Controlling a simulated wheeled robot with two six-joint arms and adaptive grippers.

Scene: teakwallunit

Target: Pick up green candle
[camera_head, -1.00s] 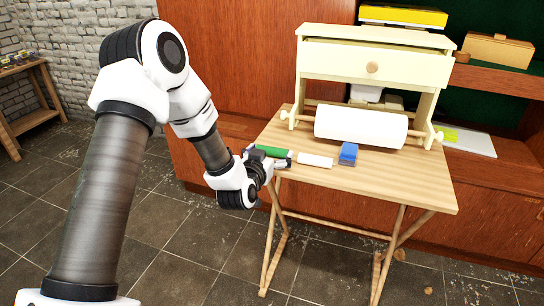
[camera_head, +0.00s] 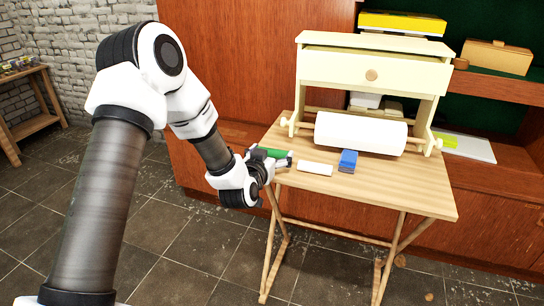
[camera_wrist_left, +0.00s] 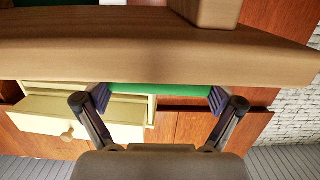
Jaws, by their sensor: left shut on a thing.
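The green candle (camera_head: 271,152) is at the left edge of the wooden folding table, lying level in the jaws of my left gripper (camera_head: 279,161). In the left wrist view the green candle (camera_wrist_left: 160,90) spans the space between the two fingers of my left gripper (camera_wrist_left: 160,102), with dark pads against its ends. The gripper is shut on it. I cannot tell whether the candle still touches the table. My right gripper is not in view.
The table's front right is clear.

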